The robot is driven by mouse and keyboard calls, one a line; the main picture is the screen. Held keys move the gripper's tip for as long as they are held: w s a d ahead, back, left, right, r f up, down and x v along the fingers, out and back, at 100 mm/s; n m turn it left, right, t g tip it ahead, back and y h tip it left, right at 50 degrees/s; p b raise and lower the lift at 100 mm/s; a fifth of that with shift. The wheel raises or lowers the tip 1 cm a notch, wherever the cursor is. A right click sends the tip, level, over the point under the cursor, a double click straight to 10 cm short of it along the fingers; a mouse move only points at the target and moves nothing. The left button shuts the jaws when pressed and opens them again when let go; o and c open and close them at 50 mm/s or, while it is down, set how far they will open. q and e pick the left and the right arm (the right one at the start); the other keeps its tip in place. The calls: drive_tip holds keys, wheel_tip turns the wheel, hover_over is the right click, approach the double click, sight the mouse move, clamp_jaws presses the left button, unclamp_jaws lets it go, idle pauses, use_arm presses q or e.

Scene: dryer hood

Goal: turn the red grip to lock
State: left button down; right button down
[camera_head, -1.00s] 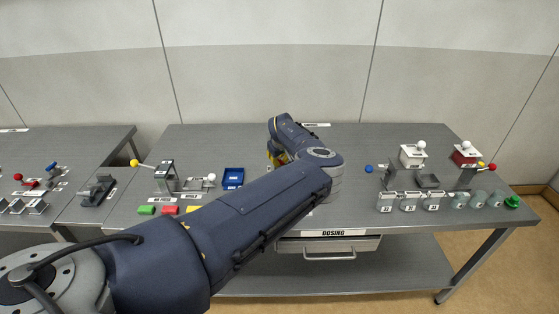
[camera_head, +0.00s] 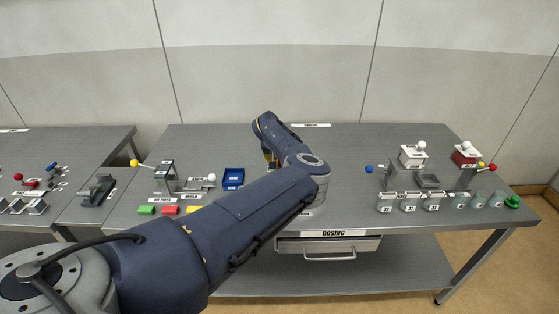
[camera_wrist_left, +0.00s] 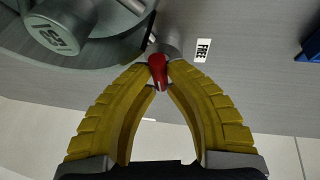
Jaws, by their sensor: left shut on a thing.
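The red grip (camera_wrist_left: 157,66) shows in the left wrist view as a small red handle beside a grey metal post (camera_wrist_left: 169,50). My left gripper (camera_wrist_left: 158,78) has its two yellow fingers closed around the red grip. A white label reading FREE (camera_wrist_left: 203,50) lies on the table to the right of the grip. In the head view my left gripper (camera_head: 270,157) shows only as a bit of yellow behind my arm, and the red grip is hidden there. My right gripper is not in view.
A large rounded grey part (camera_wrist_left: 58,32) is close by at upper left in the wrist view. A blue tray (camera_head: 233,178) and a press with a yellow knob (camera_head: 135,163) stand left of my arm. The dosing drawer (camera_head: 330,246) is below the tabletop.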

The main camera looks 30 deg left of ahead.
use_arm(q)
drive_tip(key=shift+f, duration=0.1)
drive_tip(key=c, duration=1.4)
unclamp_jaws()
drive_tip(key=shift+o, duration=0.2)
drive_tip(key=v, duration=1.2)
